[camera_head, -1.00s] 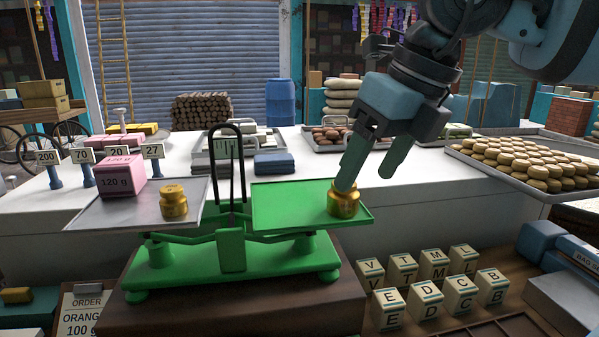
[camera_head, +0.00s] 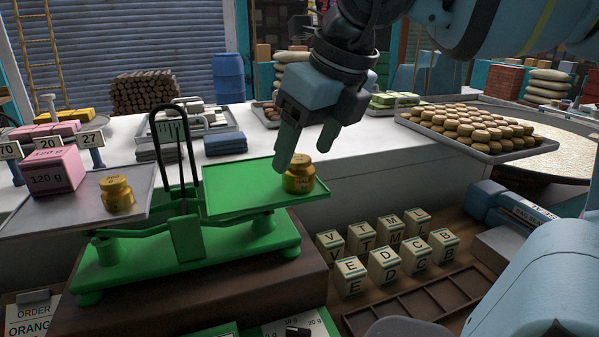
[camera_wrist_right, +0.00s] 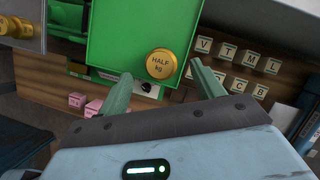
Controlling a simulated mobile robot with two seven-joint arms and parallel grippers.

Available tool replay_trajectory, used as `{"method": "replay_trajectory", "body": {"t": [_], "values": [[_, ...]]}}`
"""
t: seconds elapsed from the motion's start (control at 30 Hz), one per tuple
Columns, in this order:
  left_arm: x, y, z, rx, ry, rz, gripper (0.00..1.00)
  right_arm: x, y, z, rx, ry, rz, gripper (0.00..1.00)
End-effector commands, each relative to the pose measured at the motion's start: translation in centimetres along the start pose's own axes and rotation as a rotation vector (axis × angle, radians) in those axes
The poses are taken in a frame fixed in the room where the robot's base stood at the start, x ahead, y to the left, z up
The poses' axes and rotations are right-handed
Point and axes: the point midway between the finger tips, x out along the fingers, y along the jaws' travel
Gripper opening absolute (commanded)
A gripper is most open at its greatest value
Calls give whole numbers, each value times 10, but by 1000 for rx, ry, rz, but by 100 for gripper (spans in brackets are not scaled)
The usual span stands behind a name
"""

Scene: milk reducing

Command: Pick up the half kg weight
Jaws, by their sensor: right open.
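The half kg weight (camera_head: 300,180) is a gold knobbed cylinder on the right end of the scale's green pan (camera_head: 250,188). It shows in the right wrist view (camera_wrist_right: 160,63) with "HALF kg" on top. My right gripper (camera_head: 302,157) is open just above it and holds nothing. In the head view one finger overlaps the weight's left side and the other is above right. In the right wrist view (camera_wrist_right: 161,70) the weight appears between the fingertips; I cannot tell if they touch it. My left gripper is not in view.
Another gold weight (camera_head: 117,194) and a pink 120 g block (camera_head: 52,172) sit on the grey pan (camera_head: 75,213). A thin black loop (camera_head: 157,150) rises from the scale's middle. Lettered cubes (camera_head: 383,262) stand to the right, and a tray of round biscuits (camera_head: 480,148) lies behind.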

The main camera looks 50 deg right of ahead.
Motion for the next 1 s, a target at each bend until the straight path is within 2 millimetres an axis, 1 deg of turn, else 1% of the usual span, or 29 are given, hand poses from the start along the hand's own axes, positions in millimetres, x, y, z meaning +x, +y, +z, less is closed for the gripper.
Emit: {"method": "replay_trajectory", "body": {"t": [0.1, 0.2, 0.33, 0.53, 1.0], "values": [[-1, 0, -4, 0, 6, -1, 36, 18, -1, 2, 0, 5, 0, 67], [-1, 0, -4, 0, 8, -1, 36, 29, -1, 2, 0, 3, 1, 67], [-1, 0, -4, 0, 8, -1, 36, 35, -1, 2, 0, 1, 0, 67], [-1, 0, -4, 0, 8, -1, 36, 35, -1, 2, 0, 1, 0, 67], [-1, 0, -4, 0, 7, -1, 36, 35, -1, 2, 0, 0, 0, 6]]}}
